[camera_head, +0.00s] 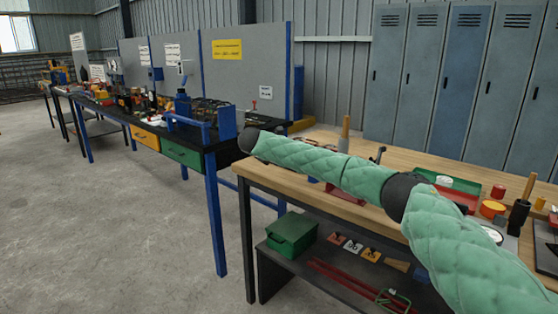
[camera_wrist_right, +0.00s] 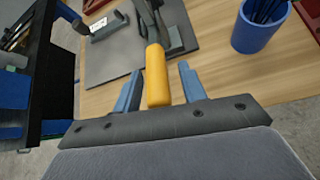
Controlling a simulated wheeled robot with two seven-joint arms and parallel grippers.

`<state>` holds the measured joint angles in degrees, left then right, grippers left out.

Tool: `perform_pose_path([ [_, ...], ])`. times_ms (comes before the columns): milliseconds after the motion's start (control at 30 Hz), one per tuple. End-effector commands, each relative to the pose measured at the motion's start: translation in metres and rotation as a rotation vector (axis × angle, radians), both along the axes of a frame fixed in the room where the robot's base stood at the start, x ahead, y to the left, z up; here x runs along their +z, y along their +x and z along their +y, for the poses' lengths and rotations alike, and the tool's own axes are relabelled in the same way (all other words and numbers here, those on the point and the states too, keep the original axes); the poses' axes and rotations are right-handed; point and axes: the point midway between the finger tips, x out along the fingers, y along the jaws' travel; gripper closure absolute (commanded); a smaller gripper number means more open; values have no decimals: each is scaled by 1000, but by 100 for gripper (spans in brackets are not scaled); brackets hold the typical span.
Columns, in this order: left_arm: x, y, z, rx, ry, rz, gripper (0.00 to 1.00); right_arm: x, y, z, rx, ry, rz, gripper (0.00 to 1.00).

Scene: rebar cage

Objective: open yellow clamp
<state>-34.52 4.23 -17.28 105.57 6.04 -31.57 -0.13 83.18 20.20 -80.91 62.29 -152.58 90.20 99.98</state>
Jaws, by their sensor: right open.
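The clamp has a yellow handle (camera_wrist_right: 157,75) and a dark grey metal body (camera_wrist_right: 152,20), and it stands on a grey plate in the right wrist view. My right gripper (camera_wrist_right: 159,72) is open, with its two blue fingers on either side of the yellow handle. Gaps show between the handle and both fingers. The top of the clamp is cut off by the frame edge. In the head view my green-sleeved right arm reaches in from the right, and the gripper and the clamp cannot be made out there. My left gripper is not in view.
A grey plate (camera_wrist_right: 108,60) lies on the wooden table (camera_wrist_right: 215,82). A blue cup (camera_wrist_right: 258,28) of dark rods stands at the right, and a light grey block (camera_wrist_right: 109,26) lies at the left. Blue-framed workbench (camera_head: 212,160) and lockers (camera_head: 430,80) show in the head view.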

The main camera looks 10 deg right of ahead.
Motion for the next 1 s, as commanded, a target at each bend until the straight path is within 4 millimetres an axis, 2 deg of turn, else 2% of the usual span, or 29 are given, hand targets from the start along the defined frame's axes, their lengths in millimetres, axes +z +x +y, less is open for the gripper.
perform_pose_path([
  [167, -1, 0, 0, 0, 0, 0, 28, 6, -5, 6, 1, 0, -1, 59],
  [600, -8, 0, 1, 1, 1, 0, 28, 41, -39, 42, 1, 1, 0, 59],
  [1000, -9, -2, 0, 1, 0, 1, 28, 45, -43, 47, 0, 1, 1, 59],
])
